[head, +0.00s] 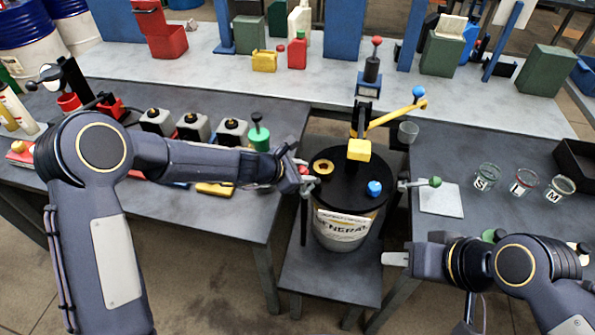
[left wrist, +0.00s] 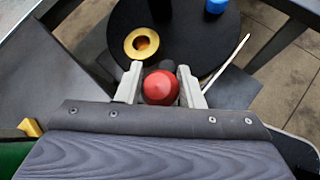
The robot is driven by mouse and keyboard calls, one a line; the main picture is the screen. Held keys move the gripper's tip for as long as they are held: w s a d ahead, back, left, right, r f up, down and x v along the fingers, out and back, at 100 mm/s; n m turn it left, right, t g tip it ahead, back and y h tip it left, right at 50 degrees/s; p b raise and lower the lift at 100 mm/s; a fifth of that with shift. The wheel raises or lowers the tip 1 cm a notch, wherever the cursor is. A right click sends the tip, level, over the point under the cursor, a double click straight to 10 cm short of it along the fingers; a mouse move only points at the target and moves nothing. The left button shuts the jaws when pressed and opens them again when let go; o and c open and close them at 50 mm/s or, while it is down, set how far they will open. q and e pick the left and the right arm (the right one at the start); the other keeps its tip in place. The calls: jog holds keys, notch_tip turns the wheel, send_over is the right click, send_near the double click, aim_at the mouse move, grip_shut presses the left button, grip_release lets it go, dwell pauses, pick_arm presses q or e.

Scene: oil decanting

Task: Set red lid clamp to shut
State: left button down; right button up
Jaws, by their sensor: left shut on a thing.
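The drum (head: 342,228) labelled GENERAL stands on a low stand between two tables, with a black lid (head: 345,190) on top. The red lid clamp (head: 303,170) is at the lid's left edge; its red knob (left wrist: 160,88) sits between the fingers of my left gripper (left wrist: 160,84). My left gripper (head: 304,180) is shut on that knob, partly hiding the clamp in the head view. A green-knobbed clamp (head: 434,182) sticks out at the lid's right. My right gripper (head: 396,259) is right of the drum, apart from it; its finger gap is not clear.
The lid carries a brass-ringed opening (head: 322,167) and a blue cap (head: 375,188). Labelled glass jars (head: 524,181) stand on the right table.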

pick_arm(q)
jog(key=shift+w+d+r, duration=0.15)
jog(key=shift+d, duration=0.35)
jog(key=c, duration=1)
grip_release()
jog(key=v, duration=0.7)
jog(key=shift+a+r, duration=0.1)
jog(key=shift+a, duration=0.2)
